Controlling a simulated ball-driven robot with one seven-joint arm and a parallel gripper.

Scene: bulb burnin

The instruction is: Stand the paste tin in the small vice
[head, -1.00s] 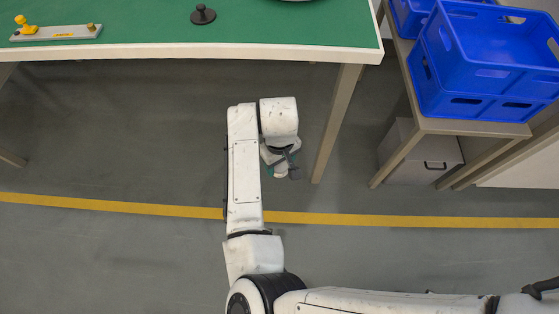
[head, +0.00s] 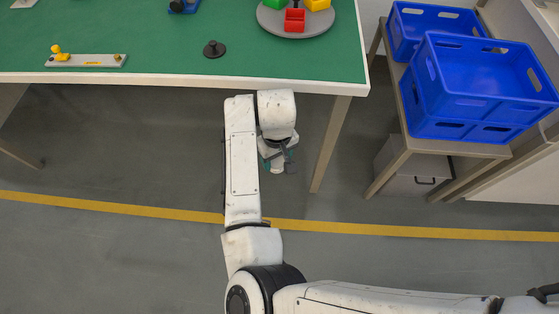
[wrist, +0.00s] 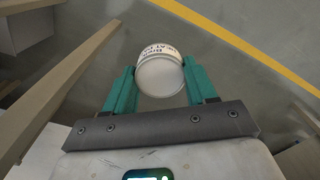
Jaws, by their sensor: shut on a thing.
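The paste tin (wrist: 160,75), a round white tin with dark lettering on its side, is between the two teal fingers of my gripper (wrist: 160,82) in the wrist view. The fingers are shut on its sides.
The green-topped bench (head: 150,50) has a white front edge. On it are a grey plate with a yellow knob (head: 86,61), a black knobbed disc (head: 213,49) and a round grey tray (head: 275,28) with coloured blocks. Blue crates (head: 490,80) stand on a side table at right.

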